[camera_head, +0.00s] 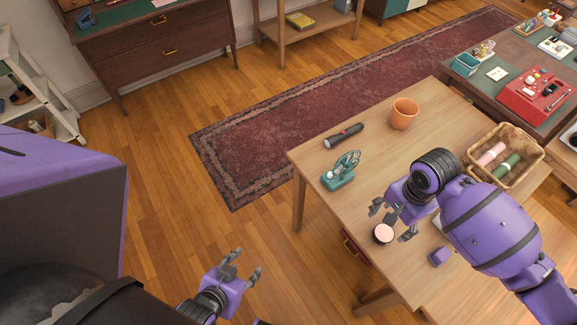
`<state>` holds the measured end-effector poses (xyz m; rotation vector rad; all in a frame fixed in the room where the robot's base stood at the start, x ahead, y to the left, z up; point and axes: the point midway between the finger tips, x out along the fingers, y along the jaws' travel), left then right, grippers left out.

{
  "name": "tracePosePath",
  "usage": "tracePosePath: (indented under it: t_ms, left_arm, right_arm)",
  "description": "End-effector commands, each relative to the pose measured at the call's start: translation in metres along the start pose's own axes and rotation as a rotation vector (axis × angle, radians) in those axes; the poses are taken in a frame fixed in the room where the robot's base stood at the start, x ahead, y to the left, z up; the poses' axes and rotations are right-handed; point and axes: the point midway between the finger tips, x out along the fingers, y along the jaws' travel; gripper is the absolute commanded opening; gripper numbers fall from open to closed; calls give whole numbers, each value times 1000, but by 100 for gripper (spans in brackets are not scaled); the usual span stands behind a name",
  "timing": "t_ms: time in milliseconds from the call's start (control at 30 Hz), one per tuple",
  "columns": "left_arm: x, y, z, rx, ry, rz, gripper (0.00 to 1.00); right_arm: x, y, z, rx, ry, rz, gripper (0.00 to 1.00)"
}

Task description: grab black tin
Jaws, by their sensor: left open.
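The black tin (384,233) is a small round tin with a dark rim and a pale pink top. It sits near the front edge of the light wooden table (345,205). My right gripper (391,221) is over the table with its fingers spread, one on each side of the tin. I cannot tell whether the fingers touch it. My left gripper (247,264) is open and empty, above the floor to the left of the table and away from the tin.
A wicker basket (527,152) with rolled cloths is at the right. A small purple block (438,256) lies right of the tin.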

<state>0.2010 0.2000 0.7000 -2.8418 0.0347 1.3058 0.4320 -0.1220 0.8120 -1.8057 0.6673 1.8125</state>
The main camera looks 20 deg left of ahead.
Motion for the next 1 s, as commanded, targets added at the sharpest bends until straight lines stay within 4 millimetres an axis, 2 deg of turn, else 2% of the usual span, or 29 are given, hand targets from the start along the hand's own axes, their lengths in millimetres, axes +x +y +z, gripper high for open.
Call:
tracePosePath:
  t_ms: [133, 367, 633, 933, 1000]
  left_arm:
    - [2, 0, 0, 1, 0, 1, 45]
    - [2, -1, 4, 1, -6, -2, 45]
    - [3, 1, 8, -8, -9, -5, 45]
    - [3, 0, 6, -10, -6, -7, 45]
    - [3, 0, 6, -9, -5, -7, 45]
  right_arm:
    - [8, 2, 0, 46, 1, 7, 62]
    - [34, 3, -1, 45, 2, 5, 62]
    - [72, 7, -3, 43, 3, 3, 62]
    - [76, 6, -4, 42, 5, -1, 62]
    - [76, 6, -4, 42, 5, -1, 56]
